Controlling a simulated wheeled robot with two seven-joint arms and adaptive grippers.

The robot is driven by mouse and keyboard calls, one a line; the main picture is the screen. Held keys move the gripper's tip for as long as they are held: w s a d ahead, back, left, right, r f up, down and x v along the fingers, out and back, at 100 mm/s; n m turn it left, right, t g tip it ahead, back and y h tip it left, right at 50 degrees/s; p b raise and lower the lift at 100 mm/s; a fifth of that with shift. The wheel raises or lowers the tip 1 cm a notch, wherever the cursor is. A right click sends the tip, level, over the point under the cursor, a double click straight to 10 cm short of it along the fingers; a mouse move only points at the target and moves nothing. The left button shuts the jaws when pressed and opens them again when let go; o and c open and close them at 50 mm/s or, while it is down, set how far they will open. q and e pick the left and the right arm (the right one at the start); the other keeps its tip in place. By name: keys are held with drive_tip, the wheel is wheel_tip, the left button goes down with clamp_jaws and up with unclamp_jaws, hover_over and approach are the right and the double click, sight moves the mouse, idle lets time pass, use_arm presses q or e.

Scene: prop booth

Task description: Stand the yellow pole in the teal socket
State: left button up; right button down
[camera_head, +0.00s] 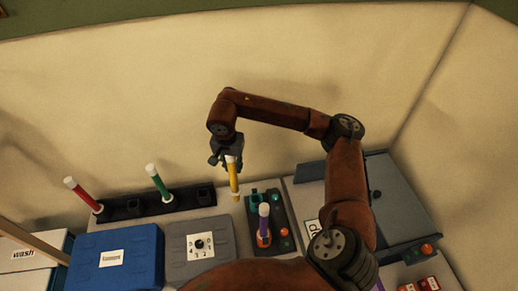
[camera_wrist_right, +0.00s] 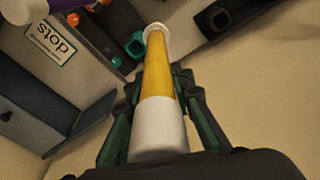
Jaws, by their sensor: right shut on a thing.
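The yellow pole (camera_head: 234,178) has white ends and hangs nearly upright in my right gripper (camera_head: 228,158). In the wrist view, the gripper's fingers (camera_wrist_right: 158,88) close around the yellow pole (camera_wrist_right: 160,75), its far white end pointing away. The teal socket (camera_head: 254,197) is on a dark panel, just right of the pole's lower end in the head view. My left gripper is not in view.
A purple pole (camera_head: 264,218) stands in an orange socket beside the teal one. A dark rack (camera_head: 150,206) at left holds red and green poles. A blue case (camera_head: 112,272) and a grey case (camera_head: 185,230) lie in front. A sloped dark panel (camera_head: 400,205) is at right.

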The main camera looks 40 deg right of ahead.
use_arm(q)
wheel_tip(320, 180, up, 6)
drive_tip(key=p, duration=0.4)
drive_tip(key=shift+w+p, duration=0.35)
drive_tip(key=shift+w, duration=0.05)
use_arm(e)
drive_tip(key=s+d+f+m, duration=0.3)
drive_tip(key=d+m, duration=0.1)
drive_tip(key=d, duration=0.5)
drive_tip(key=shift+f+m, duration=0.3)
use_arm(q)
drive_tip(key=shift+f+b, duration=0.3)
drive_tip(key=shift+b, duration=0.05)
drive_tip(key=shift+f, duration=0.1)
use_arm(e)
drive_tip(key=shift+f, duration=0.15)
use_arm(q)
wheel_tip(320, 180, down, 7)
drive_tip(key=b, duration=0.7)
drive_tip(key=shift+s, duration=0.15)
use_arm(e)
wheel_tip(320, 180, down, 8)
idle(0.5)
drive_tip(key=c, duration=1.6)
unclamp_jaws()
